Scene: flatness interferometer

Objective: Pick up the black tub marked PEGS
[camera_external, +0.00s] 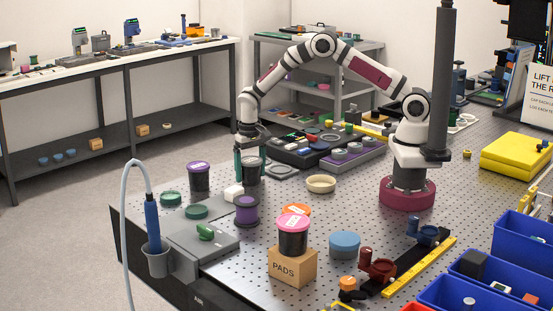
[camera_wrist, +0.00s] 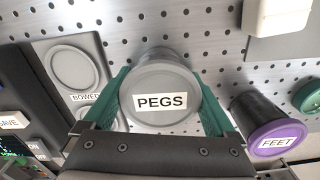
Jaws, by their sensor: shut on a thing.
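The black tub marked PEGS (camera_wrist: 162,95) sits between my gripper's green fingers (camera_wrist: 160,108) in the wrist view, its grey lid and white label facing the camera. In the external view the black tub (camera_external: 251,174) is under my wrist, with my gripper (camera_external: 250,158) closed around its upper part. The fingers press on opposite sides of it. The tub looks upright. I cannot tell whether its base touches the perforated table.
A tub with a purple lid marked FEET (camera_wrist: 272,138) stands close on the right in the wrist view. A grey plate labelled BOWED (camera_wrist: 92,50) lies at left. A purple spool-like tub (camera_external: 245,211) and a cardboard box marked PADS (camera_external: 291,268) stand nearer the external camera.

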